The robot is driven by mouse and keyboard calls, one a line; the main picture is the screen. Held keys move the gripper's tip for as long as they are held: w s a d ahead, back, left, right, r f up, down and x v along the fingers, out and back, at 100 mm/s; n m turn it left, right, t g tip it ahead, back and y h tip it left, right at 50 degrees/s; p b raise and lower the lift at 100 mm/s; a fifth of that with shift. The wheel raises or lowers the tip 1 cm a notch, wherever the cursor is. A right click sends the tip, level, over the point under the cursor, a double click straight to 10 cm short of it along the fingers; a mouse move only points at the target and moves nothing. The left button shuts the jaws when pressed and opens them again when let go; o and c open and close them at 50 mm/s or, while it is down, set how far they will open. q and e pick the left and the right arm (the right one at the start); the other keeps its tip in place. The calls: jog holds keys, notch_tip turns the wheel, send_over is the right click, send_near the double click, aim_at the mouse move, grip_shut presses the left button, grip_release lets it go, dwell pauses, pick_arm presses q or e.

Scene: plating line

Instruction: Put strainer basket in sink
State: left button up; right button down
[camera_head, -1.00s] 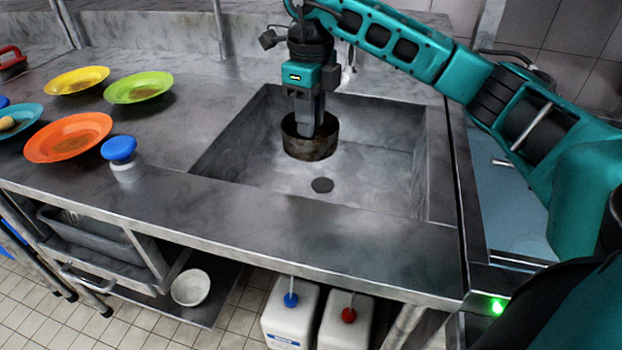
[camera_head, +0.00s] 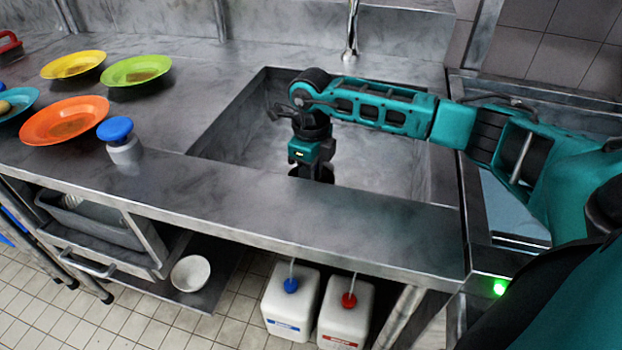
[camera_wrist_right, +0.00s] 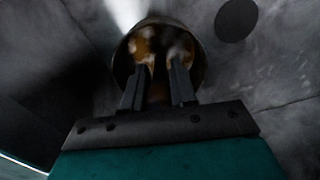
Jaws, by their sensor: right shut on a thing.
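The sink (camera_head: 236,122) is a grey metal basin let into the counter. My right gripper (camera_head: 312,174) reaches down into it, near its front wall. In the right wrist view, my right gripper's fingers (camera_wrist_right: 160,82) reach into the strainer basket (camera_wrist_right: 196,54), a dark round cup with a brownish, stained inside, and are shut on it. The drain hole (camera_wrist_right: 236,19) shows beside the basket. In the head view the basket is hidden behind the front rim and the gripper. Whether the basket touches the sink floor I cannot tell. My left gripper is not in view.
A white shaker with a blue lid (camera_head: 118,140) stands left of the sink. Orange (camera_head: 64,121), yellow (camera_head: 73,64) and green (camera_head: 135,70) plates lie farther left. A tap (camera_head: 350,40) rises behind the sink. Two white canisters (camera_head: 290,305) stand below the counter.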

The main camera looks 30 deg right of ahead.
jog(key=shift+f, duration=0.8)
jog(key=shift+f, duration=0.1)
jog(key=c, duration=0.9)
grip_release()
jog(key=shift+r, duration=0.3)
notch_tip(320, 180, up, 12)
jog(key=shift+f+p, duration=0.15)
jog(key=shift+p, duration=0.3)
